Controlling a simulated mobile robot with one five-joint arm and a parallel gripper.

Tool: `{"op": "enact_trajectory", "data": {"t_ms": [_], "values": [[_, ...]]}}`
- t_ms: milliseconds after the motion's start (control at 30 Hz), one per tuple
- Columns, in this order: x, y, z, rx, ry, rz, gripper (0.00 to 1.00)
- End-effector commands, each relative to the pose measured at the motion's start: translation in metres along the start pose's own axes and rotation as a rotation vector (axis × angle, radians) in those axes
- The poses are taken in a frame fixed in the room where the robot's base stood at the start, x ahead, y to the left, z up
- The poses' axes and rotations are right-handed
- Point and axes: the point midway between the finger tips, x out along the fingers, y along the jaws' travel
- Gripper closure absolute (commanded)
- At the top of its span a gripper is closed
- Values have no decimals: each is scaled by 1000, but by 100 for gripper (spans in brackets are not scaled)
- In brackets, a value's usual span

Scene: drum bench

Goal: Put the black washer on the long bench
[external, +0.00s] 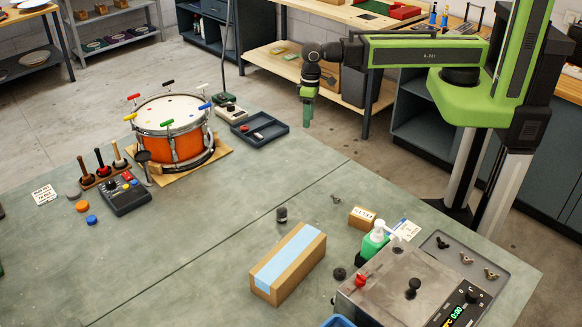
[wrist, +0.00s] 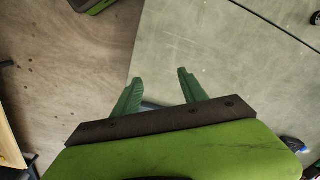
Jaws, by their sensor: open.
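A wooden bench (external: 318,82) with a lower shelf stands behind; I cannot tell which surface is the long bench.
An orange drum (external: 176,148) stands at the left, with a dark tray (external: 259,131) near it. A cardboard box (external: 288,264), a green bottle (external: 374,241) and a metal machine (external: 408,288) crowd the front right. The middle of the benchtop is mostly clear.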

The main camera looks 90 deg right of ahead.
Motion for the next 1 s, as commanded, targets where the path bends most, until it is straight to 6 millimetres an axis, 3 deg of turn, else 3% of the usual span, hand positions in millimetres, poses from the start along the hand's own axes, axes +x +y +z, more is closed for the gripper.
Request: {"op": "enact_trajectory", "data": {"t_ms": [33,100,200,267,333,700,767,867,967,1000], "values": [[-3,42,10,-62,-2,22,50],[-5,78,15,-149,-8,47,50],[-7,103,19,-222,-17,66,50],[-7,108,20,-239,-19,70,50],[-7,108,19,-245,-20,70,43],[-7,106,18,-182,-16,69,43],[-7,105,16,-72,-6,67,43],[-6,94,1,240,15,31,43],[-6,68,-35,622,21,-36,43],[-7,47,-48,760,14,-66,43]]}}
